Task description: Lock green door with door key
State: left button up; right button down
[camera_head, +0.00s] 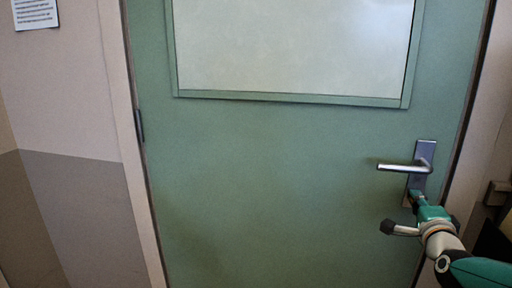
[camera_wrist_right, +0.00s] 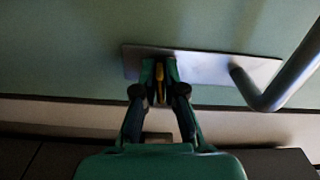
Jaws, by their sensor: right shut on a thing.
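The green door (camera_head: 260,180) fills most of the head view and looks closed in its frame. Its metal lock plate (camera_head: 426,151) with a lever handle (camera_head: 398,168) is on the right side; the lever points left, about level. My right gripper (camera_head: 416,197) is at the lower part of the plate, below the lever. In the right wrist view, the gripper (camera_wrist_right: 160,77) is shut on a narrow yellowish door key (camera_wrist_right: 160,84), with its tips against or very near the plate (camera_wrist_right: 205,67). The fingers hide the keyhole and the key's tip, so I cannot tell how deep it sits. My left gripper is not in view.
The lever handle (camera_wrist_right: 293,77) stands out from the plate close to the right of my gripper in the wrist view. The door frame (camera_head: 132,170) and a wall with a paper notice (camera_head: 36,13) are at left.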

jog(key=shift+f, duration=0.25)
jog(key=shift+f+m+b, duration=0.2)
jog(key=shift+m+b, duration=0.2)
jog(key=shift+b, duration=0.4)
jog(key=shift+r+m+b, duration=0.1)
jog(key=shift+m+b, duration=0.5)
jog(key=shift+b, duration=0.05)
jog(key=c, duration=1.2)
grip_release()
jog(key=shift+r, duration=0.1)
jog(key=shift+c, duration=0.2)
jog(key=shift+r, duration=0.1)
